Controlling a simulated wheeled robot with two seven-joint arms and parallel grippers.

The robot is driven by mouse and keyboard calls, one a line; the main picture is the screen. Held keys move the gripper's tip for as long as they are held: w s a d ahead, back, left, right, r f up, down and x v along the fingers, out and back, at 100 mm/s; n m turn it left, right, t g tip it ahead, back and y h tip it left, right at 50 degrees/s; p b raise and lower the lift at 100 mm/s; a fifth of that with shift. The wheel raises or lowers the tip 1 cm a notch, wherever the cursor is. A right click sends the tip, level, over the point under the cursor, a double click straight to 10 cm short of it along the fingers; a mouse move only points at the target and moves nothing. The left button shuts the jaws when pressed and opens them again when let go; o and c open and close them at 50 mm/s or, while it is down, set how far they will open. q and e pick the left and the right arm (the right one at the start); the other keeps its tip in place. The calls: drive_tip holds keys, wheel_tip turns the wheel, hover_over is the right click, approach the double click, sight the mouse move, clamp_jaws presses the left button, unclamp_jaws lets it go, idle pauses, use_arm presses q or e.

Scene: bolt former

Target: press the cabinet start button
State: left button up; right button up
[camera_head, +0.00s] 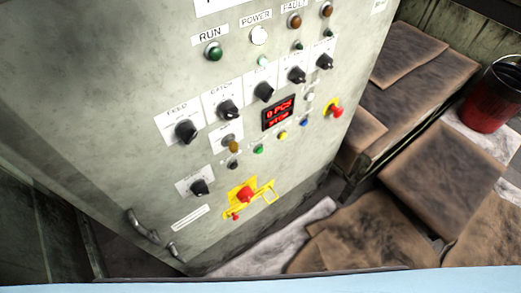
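The control cabinet (110,90) fills the left and middle of the head view, its panel tilted in the picture. A small green button (259,149) sits low on the panel in a row with a yellow button (283,135) and a blue button (304,122). I cannot read a start label on any button. A larger green lamp (214,52) sits under the RUN label. Neither of my grippers is in view.
Black knobs (186,131) line the panel. A red display (278,113) is lit. Red mushroom buttons sit on a yellow plate (268,190) and at the right edge (336,111). A metal handle (143,227) sticks out low left. Brown sheets and a red bucket (489,98) are right.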

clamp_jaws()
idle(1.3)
